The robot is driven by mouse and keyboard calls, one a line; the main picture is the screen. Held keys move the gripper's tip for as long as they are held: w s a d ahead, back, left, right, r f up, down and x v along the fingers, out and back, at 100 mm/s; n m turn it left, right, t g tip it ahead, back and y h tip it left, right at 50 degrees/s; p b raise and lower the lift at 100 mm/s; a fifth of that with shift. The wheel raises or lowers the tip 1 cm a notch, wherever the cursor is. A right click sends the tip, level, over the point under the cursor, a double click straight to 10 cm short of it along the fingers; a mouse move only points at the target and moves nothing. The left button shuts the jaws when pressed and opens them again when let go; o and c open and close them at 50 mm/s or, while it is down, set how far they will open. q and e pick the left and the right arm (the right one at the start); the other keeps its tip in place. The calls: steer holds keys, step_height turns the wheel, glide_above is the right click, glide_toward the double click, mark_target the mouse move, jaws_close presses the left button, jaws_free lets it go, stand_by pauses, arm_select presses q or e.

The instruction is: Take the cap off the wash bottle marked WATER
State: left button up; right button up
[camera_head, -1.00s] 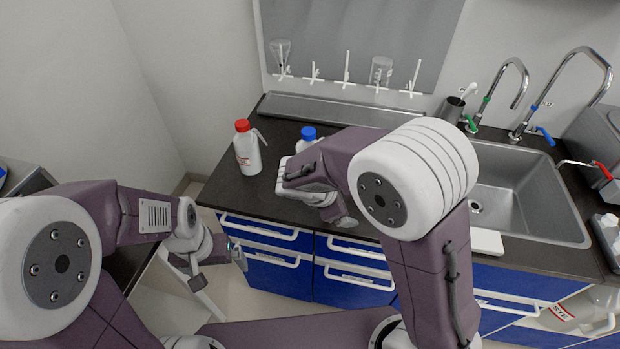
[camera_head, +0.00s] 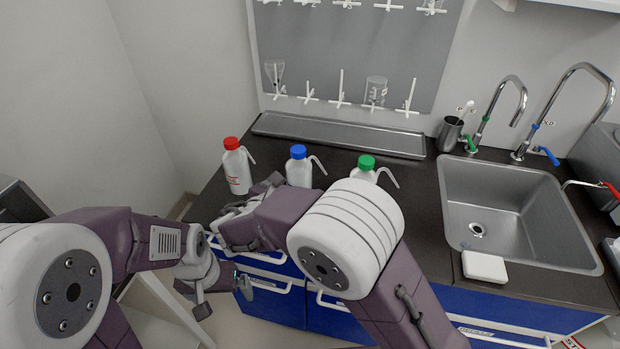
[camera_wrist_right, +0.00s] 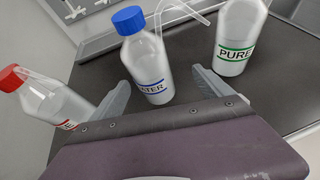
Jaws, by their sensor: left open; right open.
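The WATER wash bottle (camera_head: 299,172) is white with a blue cap (camera_head: 298,152) and a bent spout. It stands upright on the dark counter, cap on. In the right wrist view its blue-lettered label (camera_wrist_right: 152,86) partly shows, below the cap (camera_wrist_right: 128,19). My right gripper (camera_wrist_right: 161,78) is open and empty, its fingers spread to either side of the bottle's lower part in that view; contact does not show. In the head view my right gripper (camera_head: 240,208) is just in front and left of the bottle, partly hidden by its arm. My left gripper (camera_head: 222,292) is open and empty, low in front of the drawers.
A red-capped wash bottle (camera_head: 237,172) stands to the left and a green-capped one (camera_head: 364,170), marked PURE in the wrist view, to the right. A metal tray (camera_head: 340,137) lies behind. The sink (camera_head: 515,215) and taps are at the right.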

mark_target(303, 172)
steer(key=shift+w+a+r+n+t, duration=0.15)
steer(key=shift+w+a+n+t, duration=0.1)
steer(key=shift+a+n+t, duration=0.2)
steer(key=shift+w+r, duration=0.2)
steer(key=x, duration=0.9)
steer(key=shift+w+a+b, duration=0.15)
steer(key=shift+b, duration=0.25)
steer(key=shift+r, duration=0.1)
steer(key=shift+c, duration=1)
steer(key=c, duration=0.9)
